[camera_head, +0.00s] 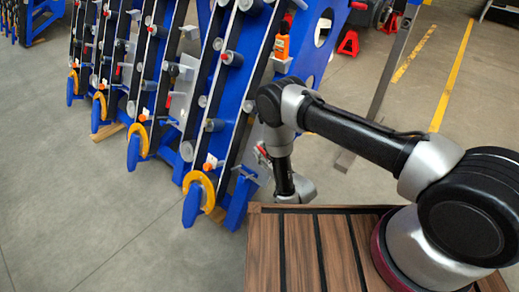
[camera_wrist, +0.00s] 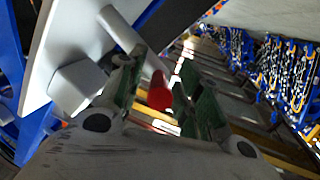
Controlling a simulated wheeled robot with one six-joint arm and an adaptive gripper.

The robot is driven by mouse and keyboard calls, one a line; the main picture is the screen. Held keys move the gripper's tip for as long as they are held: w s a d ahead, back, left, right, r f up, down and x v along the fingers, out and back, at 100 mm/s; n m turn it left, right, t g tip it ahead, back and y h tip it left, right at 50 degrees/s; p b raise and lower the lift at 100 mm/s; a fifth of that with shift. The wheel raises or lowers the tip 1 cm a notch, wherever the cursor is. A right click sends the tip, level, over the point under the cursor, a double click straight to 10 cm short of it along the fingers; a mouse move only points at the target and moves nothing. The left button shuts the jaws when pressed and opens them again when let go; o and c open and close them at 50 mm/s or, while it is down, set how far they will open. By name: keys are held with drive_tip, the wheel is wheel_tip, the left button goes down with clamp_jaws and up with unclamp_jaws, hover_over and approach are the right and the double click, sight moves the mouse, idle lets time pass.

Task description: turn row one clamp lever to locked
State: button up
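A clamp lever with a red tip (camera_wrist: 159,91) shows between the fingers of my gripper (camera_wrist: 160,98) in the wrist view. The green-padded fingers stand apart on either side of the red tip, with a gap on at least the right side; I cannot tell whether they touch it. A pale rod (camera_wrist: 122,30) and a grey block (camera_wrist: 78,86) are mounted on a light plate (camera_wrist: 70,35) at the left. In the head view, a small red and white part (camera_head: 262,153) shows beside my arm; my fingertips are hidden there.
A blue harvester frame (camera_head: 240,95) with black rails and rollers leans close by my arm. Similar rows stand farther left, with yellow rings (camera_head: 199,190) at their feet. An orange part (camera_head: 282,47) is higher on the nearest frame. The floor (camera_head: 90,200) at left is clear.

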sight(259, 148)
drive_tip(key=shift+x, duration=1.45)
clamp_jaws()
